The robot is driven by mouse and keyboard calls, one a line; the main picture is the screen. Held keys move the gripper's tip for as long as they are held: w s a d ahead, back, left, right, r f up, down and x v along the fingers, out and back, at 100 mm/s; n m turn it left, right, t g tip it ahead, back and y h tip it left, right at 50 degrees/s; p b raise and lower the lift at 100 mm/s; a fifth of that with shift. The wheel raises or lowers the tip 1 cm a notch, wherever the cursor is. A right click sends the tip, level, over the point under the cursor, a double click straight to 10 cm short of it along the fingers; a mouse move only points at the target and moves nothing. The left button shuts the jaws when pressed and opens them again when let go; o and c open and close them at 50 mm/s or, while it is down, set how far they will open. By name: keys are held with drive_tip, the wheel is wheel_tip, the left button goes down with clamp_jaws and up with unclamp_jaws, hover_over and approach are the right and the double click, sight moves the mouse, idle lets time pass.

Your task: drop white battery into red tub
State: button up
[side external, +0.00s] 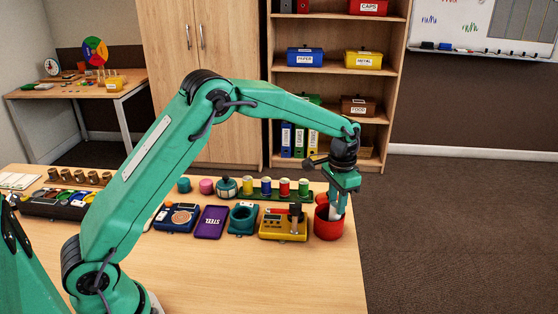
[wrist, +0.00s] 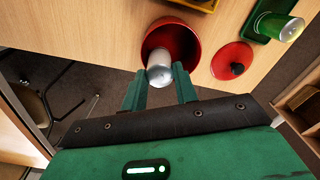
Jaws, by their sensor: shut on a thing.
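The red tub (side external: 328,226) stands at the right end of the wooden table. In the wrist view the open red tub (wrist: 183,36) lies just beyond my fingertips. My gripper (side external: 337,200) points down over the tub's mouth. In the wrist view my gripper (wrist: 160,80) is shut on the white battery (wrist: 159,66), a pale cylinder with a silvery end. The battery is over or partly within the tub's opening; I cannot tell how deep. In the side view the battery (side external: 338,209) shows only as a pale sliver between my fingers and the tub.
A red lid (wrist: 232,62) with a dark knob lies beside the tub. A yellow device (side external: 283,226) stands left of the tub. A green rack with coloured jars (side external: 265,187) is behind. The table's right edge is close to the tub. The front tabletop (side external: 250,275) is clear.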

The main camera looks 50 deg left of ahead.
drive_tip(key=o, duration=1.1)
drive_tip(key=shift+r, duration=3.95)
